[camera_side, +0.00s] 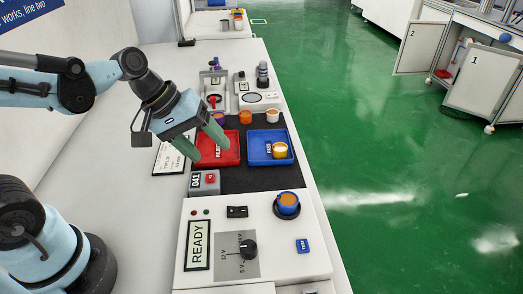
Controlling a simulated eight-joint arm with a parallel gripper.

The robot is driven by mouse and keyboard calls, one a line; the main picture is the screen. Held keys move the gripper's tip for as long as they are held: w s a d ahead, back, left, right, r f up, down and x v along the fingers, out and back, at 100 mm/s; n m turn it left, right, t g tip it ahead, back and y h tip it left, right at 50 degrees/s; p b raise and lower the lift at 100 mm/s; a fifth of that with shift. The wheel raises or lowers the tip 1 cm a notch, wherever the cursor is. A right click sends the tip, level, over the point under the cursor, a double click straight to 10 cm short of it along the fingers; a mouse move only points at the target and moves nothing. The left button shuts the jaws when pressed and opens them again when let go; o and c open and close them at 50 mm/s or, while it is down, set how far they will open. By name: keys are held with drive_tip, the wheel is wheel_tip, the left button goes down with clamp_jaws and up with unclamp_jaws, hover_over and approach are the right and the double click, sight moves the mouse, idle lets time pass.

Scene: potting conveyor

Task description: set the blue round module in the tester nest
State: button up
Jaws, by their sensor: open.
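The blue round module (287,200) has an orange top. It sits upright in the black round tester nest (287,214) at the right of the white tester panel (262,268). My gripper (211,153), with green fingers, is open and empty. It hangs above and in front of the red tray (229,160), well up-left of the blue module and apart from it. The nest's inside is hidden by the module, so I cannot tell how deep it is seated.
Purple, orange (245,117) and white (272,115) modules stand behind the trays. The panel carries a READY display (198,245), a black knob (248,248) and a blue button (303,246). A grey box with a red button (205,182) stands left.

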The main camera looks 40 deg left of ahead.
drive_tip(key=shift+s+a+r+m+t+y, duration=0.4)
drive_tip(key=shift+a+m+y, duration=0.35)
drive_tip(key=shift+m, duration=0.5)
drive_tip(key=shift+s+a+r+m+t+y, duration=0.15)
drive_tip(key=shift+s+a+m+t+y, duration=0.2)
drive_tip(key=shift+a+m+t+y, duration=0.6)
drive_tip(key=shift+s+a+r+m+t+y, duration=0.1)
drive_tip(key=shift+s+a+r+m+y, duration=0.4)
drive_tip(key=shift+m, duration=1)
